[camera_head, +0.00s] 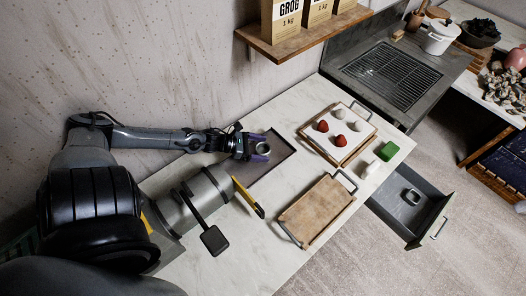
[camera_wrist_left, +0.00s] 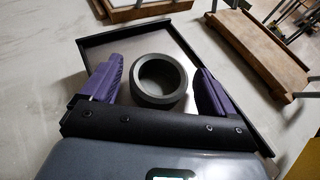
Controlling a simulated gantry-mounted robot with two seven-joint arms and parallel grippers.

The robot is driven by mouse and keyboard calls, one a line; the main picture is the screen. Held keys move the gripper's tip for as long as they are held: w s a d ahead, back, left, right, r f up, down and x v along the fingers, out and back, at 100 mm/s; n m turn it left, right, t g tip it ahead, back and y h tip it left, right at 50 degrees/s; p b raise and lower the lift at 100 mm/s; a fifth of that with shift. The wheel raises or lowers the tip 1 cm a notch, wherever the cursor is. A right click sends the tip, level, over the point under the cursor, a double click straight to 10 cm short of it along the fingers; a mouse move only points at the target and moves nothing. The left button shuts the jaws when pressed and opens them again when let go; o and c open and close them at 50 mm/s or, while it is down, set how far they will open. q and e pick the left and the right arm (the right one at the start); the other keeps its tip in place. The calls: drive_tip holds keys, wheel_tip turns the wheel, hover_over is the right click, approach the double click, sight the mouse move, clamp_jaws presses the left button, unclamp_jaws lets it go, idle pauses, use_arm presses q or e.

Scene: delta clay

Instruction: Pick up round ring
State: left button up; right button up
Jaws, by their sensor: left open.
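The round ring (camera_wrist_left: 158,80) is a dark grey, thick-walled ring. In the left wrist view it sits between the two purple fingers of my left gripper (camera_wrist_left: 156,92), with gaps on both sides. It rests over a shallow dark-edged tray (camera_wrist_left: 112,38). In the head view the ring (camera_head: 263,148) shows small between the fingers of my left gripper (camera_head: 258,151), at the tray's left part. The gripper is open around the ring.
A wooden tray (camera_head: 306,137) with red and white balls stands to the right. A wooden board with handles (camera_head: 316,210) lies in front. A drawer (camera_head: 408,213) is open with a ring-like item inside. A shelf (camera_head: 300,36) overhangs behind.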

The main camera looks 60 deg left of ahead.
use_arm(q)
drive_tip(key=c, duration=1.2)
drive_tip(key=shift+o, duration=0.2)
drive_tip(key=shift+r, duration=0.1)
